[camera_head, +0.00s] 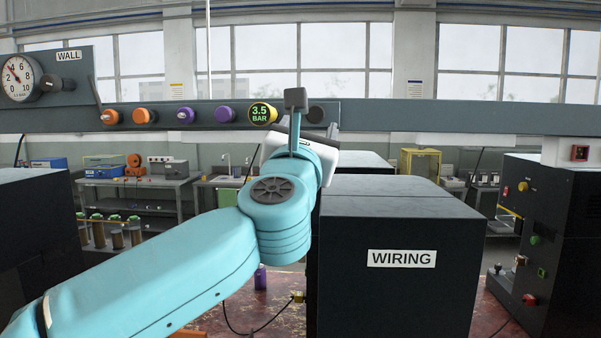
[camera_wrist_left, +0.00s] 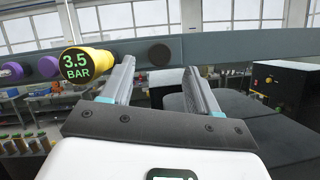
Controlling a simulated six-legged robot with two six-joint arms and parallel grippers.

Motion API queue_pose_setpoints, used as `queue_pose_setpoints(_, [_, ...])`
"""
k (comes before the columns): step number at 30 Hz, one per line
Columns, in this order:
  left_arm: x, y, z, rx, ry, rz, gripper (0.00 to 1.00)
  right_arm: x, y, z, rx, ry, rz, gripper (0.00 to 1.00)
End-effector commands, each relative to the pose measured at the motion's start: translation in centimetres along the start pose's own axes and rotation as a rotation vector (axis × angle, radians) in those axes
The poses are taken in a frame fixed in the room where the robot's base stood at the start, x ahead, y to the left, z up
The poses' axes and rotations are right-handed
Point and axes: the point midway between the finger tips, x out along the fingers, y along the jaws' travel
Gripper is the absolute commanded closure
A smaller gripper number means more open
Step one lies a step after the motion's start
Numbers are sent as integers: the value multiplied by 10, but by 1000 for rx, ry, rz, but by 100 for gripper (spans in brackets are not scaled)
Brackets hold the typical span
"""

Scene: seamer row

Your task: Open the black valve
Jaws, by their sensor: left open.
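A round black valve knob (camera_head: 317,115) sits on the grey wall rail, right of the yellow 3.5 BAR piece (camera_head: 262,113). In the wrist view the same dark knob (camera_wrist_left: 159,55) shows between my fingers, further off. I cannot tell any gap to it. My left gripper (camera_head: 313,115) reaches up in front of the rail; its fingers in the wrist view (camera_wrist_left: 159,67) are spread apart with nothing between them. The yellow piece (camera_wrist_left: 88,64) is close to the left finger there. Another black knob (camera_head: 51,83) is at the far left beside a dial gauge (camera_head: 20,78). My right gripper is not in view.
Orange knobs (camera_head: 143,115) and purple knobs (camera_head: 225,114) line the rail to the left, with a grey lever (camera_head: 95,91). A black cabinet marked WIRING (camera_head: 395,285) stands below right. A dark control cabinet (camera_head: 565,225) stands at far right.

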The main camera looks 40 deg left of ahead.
Motion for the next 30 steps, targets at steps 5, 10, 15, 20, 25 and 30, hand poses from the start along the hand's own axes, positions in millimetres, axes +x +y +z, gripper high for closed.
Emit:
queue_pose_setpoints(5, [-50, -2, -3, -4, -3, -5, 40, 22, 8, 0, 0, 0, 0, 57])
queue_pose_setpoints(10, [-80, -1, -1, -4, -3, -3, 40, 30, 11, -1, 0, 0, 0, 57])
queue_pose_setpoints(15, [-93, 0, 0, -2, -1, -1, 40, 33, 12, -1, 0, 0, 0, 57])
queue_pose_setpoints(20, [-95, 0, 0, 0, 0, 0, 40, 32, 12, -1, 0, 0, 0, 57])
queue_pose_setpoints(25, [-95, 0, 0, -4, 0, 1, 40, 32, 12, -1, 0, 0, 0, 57])
queue_pose_setpoints(30, [-95, 13, -5, -215, 12, 77, 40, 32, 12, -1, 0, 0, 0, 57])
